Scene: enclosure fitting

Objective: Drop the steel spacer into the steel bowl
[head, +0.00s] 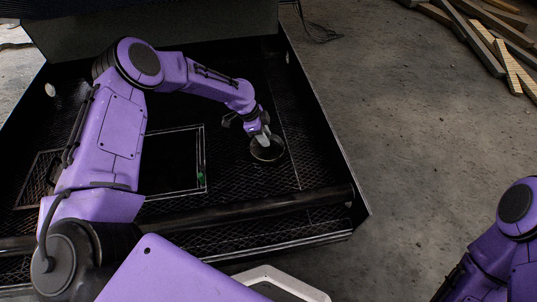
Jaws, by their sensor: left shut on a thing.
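My left gripper (263,139) reaches down from the purple arm over the right part of the dark mesh-floored enclosure. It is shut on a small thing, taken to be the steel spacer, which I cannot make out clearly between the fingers. The steel bowl (273,157) looks like a dark round dish on the mesh floor. The fingertips are over the bowl and cover part of it; whether they are inside or just above it I cannot tell. My right gripper is out of view; only part of that arm shows at the lower right.
The enclosure has a raised dark rim (327,150) and a thick bar (250,208) across its front. A framed dark panel (171,165) lies left of the bowl, with a small green thing (201,176) at its edge. Wooden planks (490,45) lie on the concrete at the upper right.

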